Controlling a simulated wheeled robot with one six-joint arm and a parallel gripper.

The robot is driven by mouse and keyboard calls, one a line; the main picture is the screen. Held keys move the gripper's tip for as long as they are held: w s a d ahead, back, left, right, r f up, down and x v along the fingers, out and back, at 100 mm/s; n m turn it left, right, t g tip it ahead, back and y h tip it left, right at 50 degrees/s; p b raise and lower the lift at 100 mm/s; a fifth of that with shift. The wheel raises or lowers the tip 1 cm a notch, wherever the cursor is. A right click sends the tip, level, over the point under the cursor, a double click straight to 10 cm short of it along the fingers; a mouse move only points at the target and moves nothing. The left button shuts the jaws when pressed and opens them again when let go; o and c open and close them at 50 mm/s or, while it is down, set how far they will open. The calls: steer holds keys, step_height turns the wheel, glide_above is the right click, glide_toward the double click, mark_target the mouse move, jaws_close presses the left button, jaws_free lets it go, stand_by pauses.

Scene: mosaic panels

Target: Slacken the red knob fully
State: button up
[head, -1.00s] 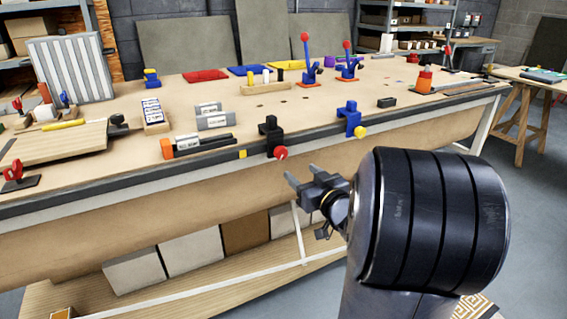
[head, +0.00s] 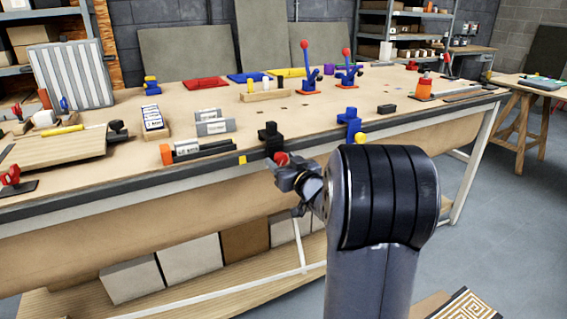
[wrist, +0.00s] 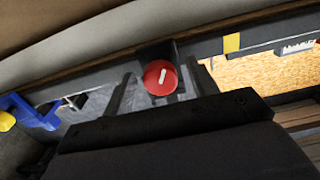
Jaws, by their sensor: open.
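The red knob (head: 281,159) sits on the front of a black clamp (head: 270,138) at the bench's front edge. In the wrist view the red knob (wrist: 153,85) is face-on, with a white mark tilted slightly right of vertical. My gripper (head: 283,174) is open and close in front of the knob, covering part of it in the head view. In the wrist view the knob appears between the two dark fingers of my gripper (wrist: 166,88). I cannot tell whether the fingers reach around it or touch it.
A blue clamp (head: 352,122) with a yellow knob (head: 360,138) is on the same edge, to the right. A yellow tag (head: 242,160) and dark tubes (head: 208,150) with an orange end lie left of the black clamp. The bench (head: 190,200) front stands just beyond my arm.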

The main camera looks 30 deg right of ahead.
steer(key=shift+c, duration=0.3)
steer(key=c, duration=0.9)
steer(key=shift+n, duration=0.3)
steer(key=n+b, duration=0.3)
steer(key=n, duration=0.1)
steer(key=shift+f, duration=0.15)
steer(key=n+b, duration=0.3)
steer(key=n, duration=0.3)
steer(key=n+b, duration=0.4)
steer(key=n, duration=0.3)
steer(key=shift+d, duration=0.1)
steer(key=n+b, duration=0.3)
steer(key=n, duration=0.3)
steer(key=shift+r, duration=0.2)
steer(key=shift+n, duration=0.3)
